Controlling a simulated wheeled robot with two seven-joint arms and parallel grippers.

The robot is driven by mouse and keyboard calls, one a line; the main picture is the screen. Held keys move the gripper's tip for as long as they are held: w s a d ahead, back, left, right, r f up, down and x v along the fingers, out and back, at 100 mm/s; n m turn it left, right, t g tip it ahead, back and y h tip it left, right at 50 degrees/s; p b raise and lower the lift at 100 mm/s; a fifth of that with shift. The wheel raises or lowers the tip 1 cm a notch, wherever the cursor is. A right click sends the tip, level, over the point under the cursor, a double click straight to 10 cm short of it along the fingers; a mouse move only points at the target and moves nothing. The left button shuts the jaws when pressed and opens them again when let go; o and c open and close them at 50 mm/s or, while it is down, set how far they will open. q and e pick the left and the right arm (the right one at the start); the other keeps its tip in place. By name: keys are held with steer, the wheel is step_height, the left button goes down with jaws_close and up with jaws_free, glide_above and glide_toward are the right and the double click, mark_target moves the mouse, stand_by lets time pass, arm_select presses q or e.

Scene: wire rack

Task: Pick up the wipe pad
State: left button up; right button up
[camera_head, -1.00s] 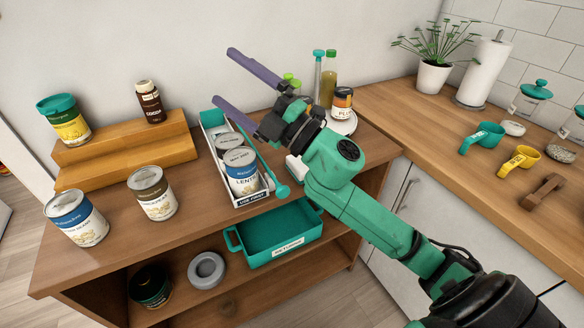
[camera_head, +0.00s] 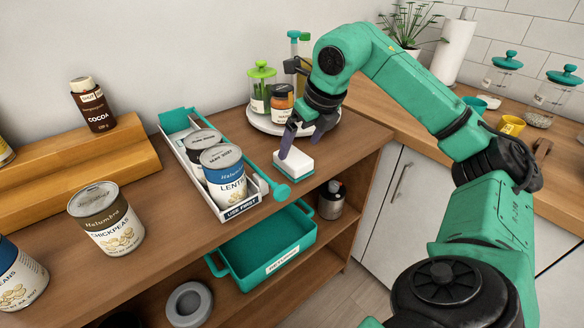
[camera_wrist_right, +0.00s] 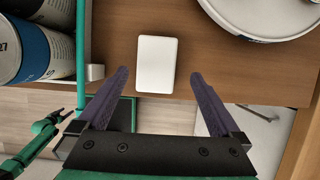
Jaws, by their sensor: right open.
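The wipe pad (camera_head: 294,166) is a small white block with a teal underside, lying on the wooden shelf top near its front edge. In the right wrist view the pad (camera_wrist_right: 156,64) shows as a white rounded rectangle just beyond the fingertips, roughly centred between them. My right gripper (camera_head: 303,141) is above the pad with its purple fingers pointing down. In the right wrist view the gripper (camera_wrist_right: 160,75) is open, with nothing between its fingers. I cannot tell from these views whether a finger touches the pad.
A white bin (camera_head: 230,210) with lentil cans stands left of the pad, its teal stick's round end close by. A round white tray (camera_head: 265,123) with jars stands behind. A teal bin (camera_head: 262,252) is on the shelf below. A chickpeas can (camera_head: 106,220) stands farther left.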

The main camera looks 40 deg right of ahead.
mark_target(294, 156)
steer(key=x, duration=0.5)
steer(key=shift+a+f, duration=0.15)
steer(key=shift+a, duration=0.15)
steer(key=shift+w+f, duration=0.2)
steer(key=c, duration=1.3)
step_height(294, 156, up, 20)
steer(key=p, duration=0.8)
steer(key=shift+s+r, duration=0.1)
